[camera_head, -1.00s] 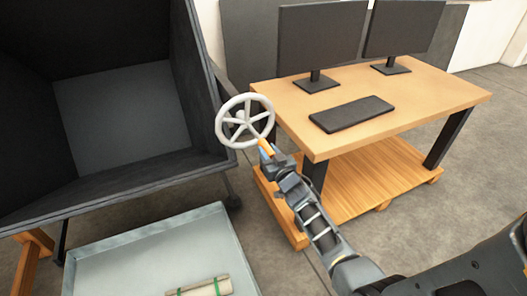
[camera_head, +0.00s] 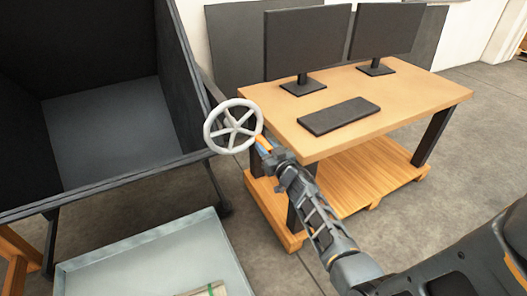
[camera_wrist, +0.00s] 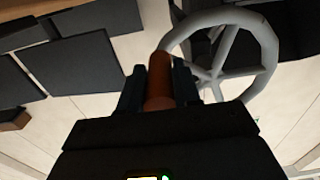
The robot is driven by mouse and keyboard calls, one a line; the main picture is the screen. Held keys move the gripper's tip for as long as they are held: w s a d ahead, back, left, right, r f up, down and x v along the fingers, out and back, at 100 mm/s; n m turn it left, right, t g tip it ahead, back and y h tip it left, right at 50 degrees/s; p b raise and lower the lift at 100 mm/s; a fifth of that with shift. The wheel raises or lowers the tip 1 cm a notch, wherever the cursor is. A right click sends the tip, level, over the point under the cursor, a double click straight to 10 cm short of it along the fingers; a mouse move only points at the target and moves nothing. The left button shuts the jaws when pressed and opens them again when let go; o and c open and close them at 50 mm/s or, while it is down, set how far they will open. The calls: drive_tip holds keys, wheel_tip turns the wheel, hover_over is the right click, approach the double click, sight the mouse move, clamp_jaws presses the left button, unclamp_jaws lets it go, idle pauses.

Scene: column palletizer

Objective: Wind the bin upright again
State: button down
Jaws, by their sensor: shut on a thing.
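The large dark grey bin (camera_head: 190,95) fills the upper left of the head view. Its open side faces me, so it looks tipped, and its inside looks empty. A pale grey spoked handwheel (camera_head: 207,128) stands at the bin's right side. An orange handle (camera_head: 263,143) sticks out from the wheel's lower right rim. My gripper (camera_head: 267,149) is shut on this handle. In the wrist view the orange handle (camera_wrist: 160,75) stands between the two fingers of my gripper (camera_wrist: 160,90), with the wheel (camera_wrist: 268,45) behind and to the right.
A wooden desk (camera_head: 420,88) with two monitors and a keyboard (camera_head: 339,115) stands right of the wheel, with a wooden pallet (camera_head: 375,178) beneath. A light grey tray (camera_head: 150,262) lies below the bin, holding a pale bundle (camera_head: 208,290). Bare floor shows between tray and desk.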

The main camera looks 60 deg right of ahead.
drive_tip(key=shift+d+r, duration=0.5)
drive_tip(key=shift+r, duration=5.3)
drive_tip(key=w+a+r, duration=0.3)
drive_tip(key=a+r, duration=0.1)
drive_tip(key=a, duration=0.1)
drive_tip(key=shift+w+a+r, duration=0.15)
drive_tip(key=shift+w+a, duration=0.05)
drive_tip(key=shift+a, duration=0.2)
drive_tip(key=c, duration=1)
unclamp_jaws()
drive_tip(key=shift+s+d, duration=0.1)
drive_tip(key=o, duration=0.3)
drive_tip(key=shift+f, duration=0.2)
